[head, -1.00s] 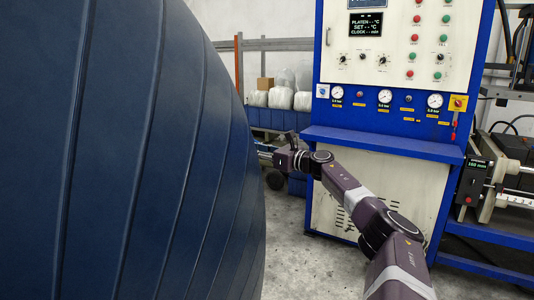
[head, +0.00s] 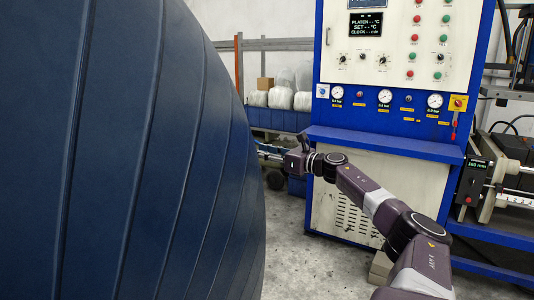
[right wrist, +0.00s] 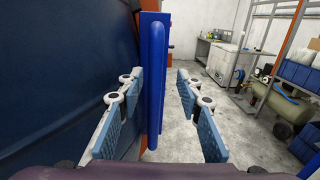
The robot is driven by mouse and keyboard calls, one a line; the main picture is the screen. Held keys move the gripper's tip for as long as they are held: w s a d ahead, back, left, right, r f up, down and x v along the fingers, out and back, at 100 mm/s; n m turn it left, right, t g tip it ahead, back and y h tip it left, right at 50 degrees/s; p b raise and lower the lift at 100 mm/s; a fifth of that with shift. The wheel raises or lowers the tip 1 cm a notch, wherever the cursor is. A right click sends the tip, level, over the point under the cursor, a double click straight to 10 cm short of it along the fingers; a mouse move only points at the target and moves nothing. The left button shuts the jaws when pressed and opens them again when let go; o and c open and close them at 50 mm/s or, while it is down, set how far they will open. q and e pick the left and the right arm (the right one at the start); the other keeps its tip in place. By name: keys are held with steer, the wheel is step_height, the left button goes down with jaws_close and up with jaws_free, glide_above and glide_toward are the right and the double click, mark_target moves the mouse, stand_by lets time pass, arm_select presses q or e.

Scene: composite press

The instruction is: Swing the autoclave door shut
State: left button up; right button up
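The autoclave door appears as a large dark blue ribbed dome (head: 140,160) filling the left of the head view. In the right wrist view its blue face (right wrist: 60,80) fills the left side. A bright blue upright bar (right wrist: 156,85), like a handle, stands at its edge beside an orange-red strip. My right gripper (right wrist: 158,115) is open, with one finger on each side of the bar in the picture. I cannot tell whether either finger touches it. In the head view the right fingers are mostly hidden behind the dome's edge. My left gripper is in neither view.
A blue and cream press cabinet (head: 390,150) with gauges and buttons stands right of the door. A rack with white rolls (head: 280,97) is behind. In the right wrist view, grey floor (right wrist: 190,140) is clear beyond the fingers, with a green tank (right wrist: 268,108) at right.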

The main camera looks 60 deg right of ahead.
steer(key=shift+s, duration=1.05)
